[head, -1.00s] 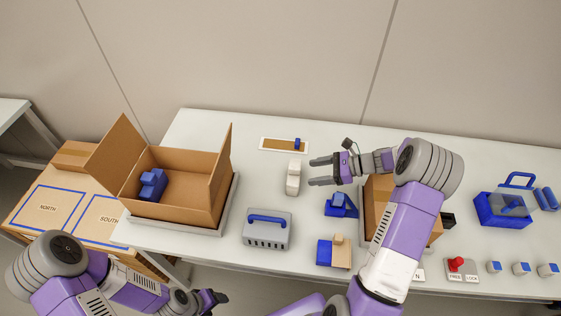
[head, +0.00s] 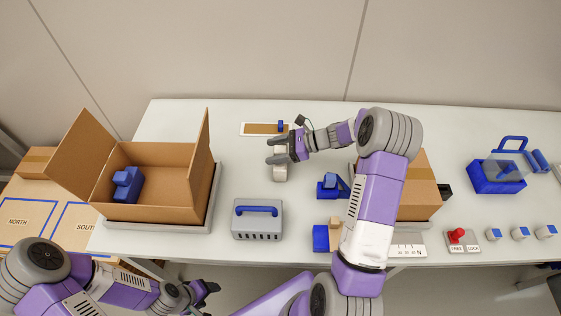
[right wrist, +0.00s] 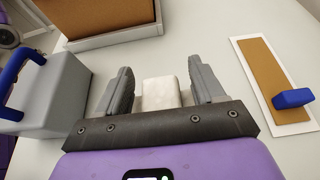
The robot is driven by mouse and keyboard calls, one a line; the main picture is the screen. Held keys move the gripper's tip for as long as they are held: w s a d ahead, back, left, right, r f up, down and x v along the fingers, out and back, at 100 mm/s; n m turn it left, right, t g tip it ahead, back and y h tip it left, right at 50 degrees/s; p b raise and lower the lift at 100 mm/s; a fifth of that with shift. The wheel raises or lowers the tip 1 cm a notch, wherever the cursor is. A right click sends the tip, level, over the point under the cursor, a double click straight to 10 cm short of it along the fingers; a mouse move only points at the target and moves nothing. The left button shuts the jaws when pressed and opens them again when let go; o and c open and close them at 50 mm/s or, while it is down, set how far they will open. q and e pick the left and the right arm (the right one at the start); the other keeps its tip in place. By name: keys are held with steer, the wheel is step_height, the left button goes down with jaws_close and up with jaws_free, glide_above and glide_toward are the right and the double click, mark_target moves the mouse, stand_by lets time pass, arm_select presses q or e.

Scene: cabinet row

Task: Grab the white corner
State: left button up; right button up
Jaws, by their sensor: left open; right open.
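The white corner (head: 280,172) is a small pale block standing on the table. It also shows in the right wrist view (right wrist: 160,91), between the two fingers. My right gripper (head: 270,150) is open over the block and hides its upper part in the head view. In the wrist view the fingers (right wrist: 160,72) stand on either side of the block with a gap on each side. My left gripper (head: 212,292) is open and empty, low in front of the table.
A grey case with a blue handle (head: 257,220) stands in front of the block. A cork strip in a white frame (head: 258,129) lies behind it. An open cardboard box (head: 165,200) is to the left. A blue part (head: 327,190) is to the right.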

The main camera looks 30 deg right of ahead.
jaws_close()
stand_by(0.4)
